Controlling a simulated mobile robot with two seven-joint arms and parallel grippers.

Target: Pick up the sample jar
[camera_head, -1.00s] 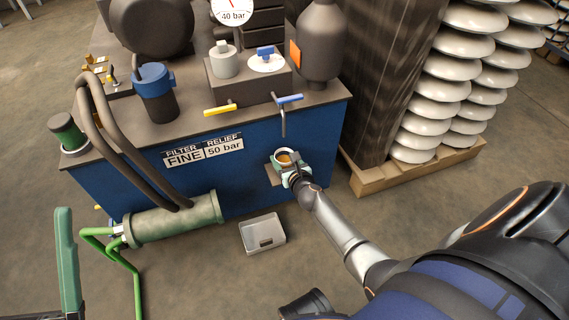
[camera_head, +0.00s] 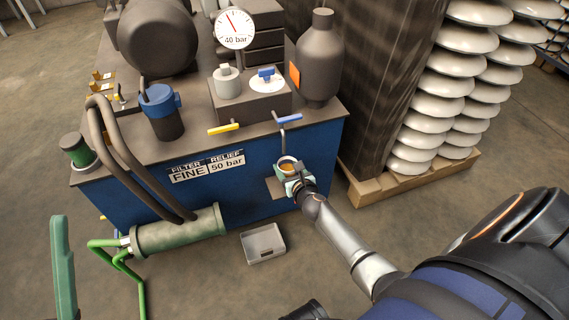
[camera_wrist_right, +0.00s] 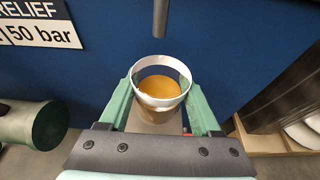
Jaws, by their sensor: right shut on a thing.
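The sample jar (camera_head: 288,163) is a small open clear cup with a pale rim and amber liquid inside. It is upright in front of the blue cabinet, below the spout (camera_head: 283,136). My right gripper (camera_head: 291,174) is shut on it. In the right wrist view the jar (camera_wrist_right: 160,92) sits between the two green fingers of the right gripper (camera_wrist_right: 161,104). A small shelf (camera_head: 274,187) on the cabinet front shows beside and below the gripper. I cannot tell whether the jar touches the shelf. My left gripper is not in view.
The spout of the blue-handled valve (camera_head: 289,119) hangs close above the jar; it also shows in the right wrist view (camera_wrist_right: 160,18). A grey tray (camera_head: 263,244) lies on the floor. A wooden pallet (camera_head: 410,180) with white insulators stands at right. A green cylinder (camera_head: 178,231) is at left.

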